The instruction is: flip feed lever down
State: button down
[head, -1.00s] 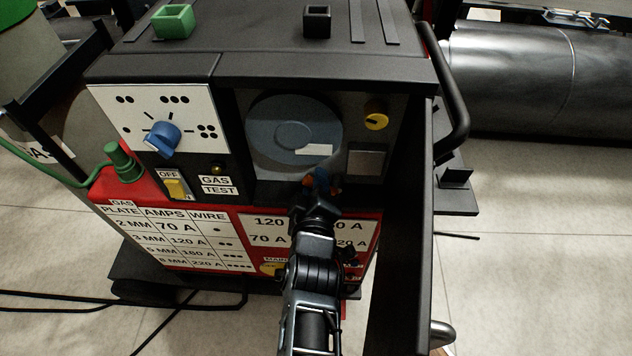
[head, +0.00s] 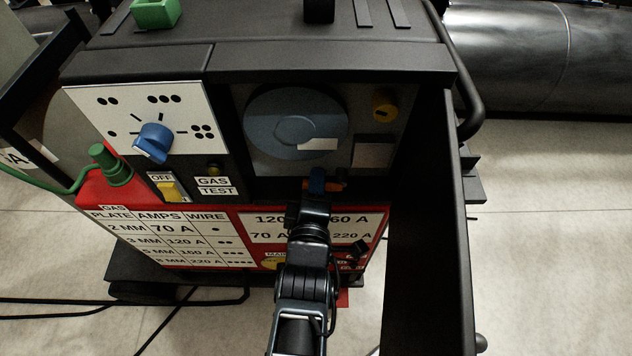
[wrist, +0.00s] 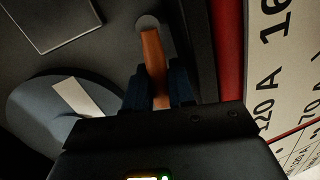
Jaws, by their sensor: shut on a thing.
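The orange feed lever (wrist: 153,55) shows in the wrist view, running from a round grey pivot on the dark inner panel down between two dark blue fingertips. My gripper (wrist: 160,88) is shut on the lever, one finger on each side. In the head view my gripper (head: 317,180) is at the lower edge of the open feed compartment. A bit of the orange lever (head: 337,185) shows to its right; the rest is hidden behind the fingers. The lever's exact tilt cannot be told.
A blue-grey wire spool (head: 295,128), a yellow knob (head: 384,105) and a grey plate (head: 373,155) are inside the compartment. An open black door (head: 425,220) stands close to the right of my arm. A blue dial (head: 154,140) and yellow switch (head: 168,190) are at left.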

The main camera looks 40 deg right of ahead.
jog(key=shift+f+n, duration=0.2)
jog(key=shift+n, duration=0.1)
jog(key=c, duration=1.1)
grip_release()
